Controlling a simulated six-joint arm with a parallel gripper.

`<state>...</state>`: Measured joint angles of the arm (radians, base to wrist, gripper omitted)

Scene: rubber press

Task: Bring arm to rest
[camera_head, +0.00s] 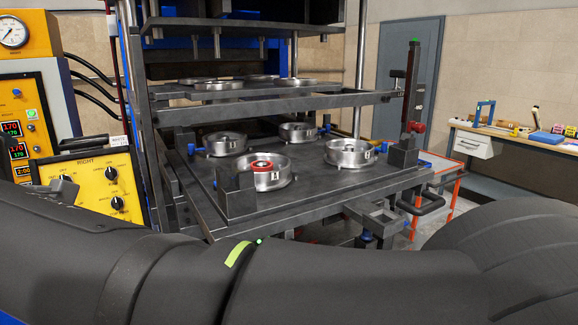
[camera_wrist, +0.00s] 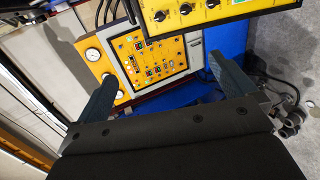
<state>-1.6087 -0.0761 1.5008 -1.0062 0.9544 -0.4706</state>
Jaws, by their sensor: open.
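My gripper (camera_wrist: 165,97) shows in the wrist view with its two dark fingers wide apart. It is open, and nothing is between the fingers. Beyond the fingers is the yellow control panel (camera_wrist: 150,62) with its gauges and switches. In the head view my dark arm fills the foreground, and the gripper itself is out of that view.
The press's lower plate (camera_head: 310,180) carries several round metal moulds, and a red ring (camera_head: 262,166) lies in the front left one. The yellow control box (camera_head: 100,185) stands left of the press. A workbench (camera_head: 490,130) stands at the right.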

